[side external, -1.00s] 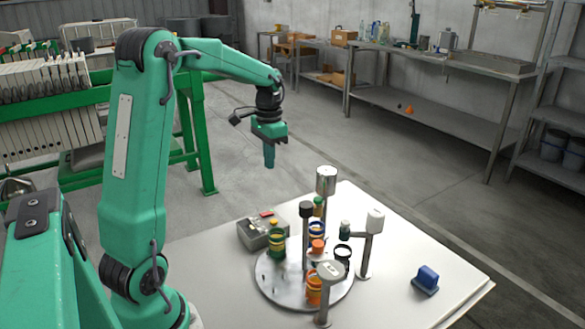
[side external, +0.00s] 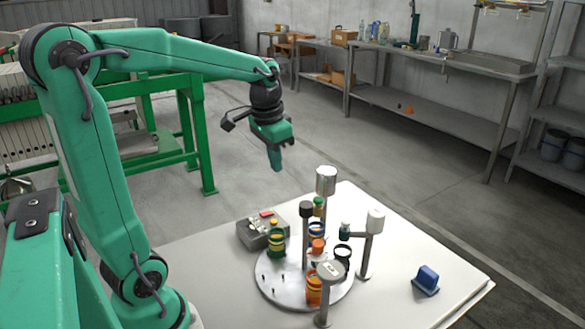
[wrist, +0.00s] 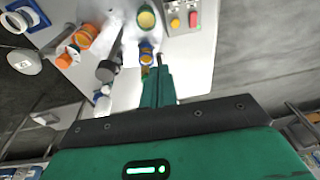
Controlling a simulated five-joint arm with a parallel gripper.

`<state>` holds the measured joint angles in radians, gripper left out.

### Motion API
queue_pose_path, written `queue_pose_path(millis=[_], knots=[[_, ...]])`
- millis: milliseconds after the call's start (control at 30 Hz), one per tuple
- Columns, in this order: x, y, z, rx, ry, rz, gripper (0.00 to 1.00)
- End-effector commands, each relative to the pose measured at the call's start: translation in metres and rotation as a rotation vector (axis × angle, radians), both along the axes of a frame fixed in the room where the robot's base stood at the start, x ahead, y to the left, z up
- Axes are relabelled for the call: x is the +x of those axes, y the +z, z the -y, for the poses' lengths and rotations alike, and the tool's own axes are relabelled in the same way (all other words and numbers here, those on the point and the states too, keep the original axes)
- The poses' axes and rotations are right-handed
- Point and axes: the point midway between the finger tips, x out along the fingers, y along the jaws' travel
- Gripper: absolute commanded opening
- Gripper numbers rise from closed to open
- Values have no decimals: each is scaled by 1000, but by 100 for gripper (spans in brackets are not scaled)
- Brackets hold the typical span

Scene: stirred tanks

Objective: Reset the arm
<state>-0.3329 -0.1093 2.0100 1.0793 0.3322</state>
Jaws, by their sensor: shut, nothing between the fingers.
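My gripper (side external: 276,160) is shut and empty. It hangs in the air above and behind the far left part of the white table (side external: 400,222), clear of everything on it. In the wrist view the shut green fingers (wrist: 158,85) point toward the table. A round metal plate (side external: 290,298) on the table carries several small tanks in coloured rings, among them a green and yellow one (side external: 277,246) and an orange one (side external: 313,290). Posts with cylindrical heads stand around the plate, including a tall metal one (side external: 326,181) and a white-topped one (side external: 375,220).
A grey control box (side external: 256,236) with red and yellow buttons sits left of the plate. A blue block (side external: 426,280) lies at the table's right, with bare tabletop around it. A green frame (side external: 197,140) stands on the floor behind my arm.

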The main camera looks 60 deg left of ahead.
Motion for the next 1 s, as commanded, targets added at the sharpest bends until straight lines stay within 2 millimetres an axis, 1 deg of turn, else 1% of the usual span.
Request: queue_pose_path(millis=[33,200,400,600,800,1000], knots=[[-7,4,11,5,-6,23,0],[-28,11,40,9,-8,92,0],[-55,14,70,2,-9,174,0],[-83,10,95,-16,-14,254,0],[-103,3,111,-39,-16,314,0],[-111,-1,116,-50,-15,338,0]])
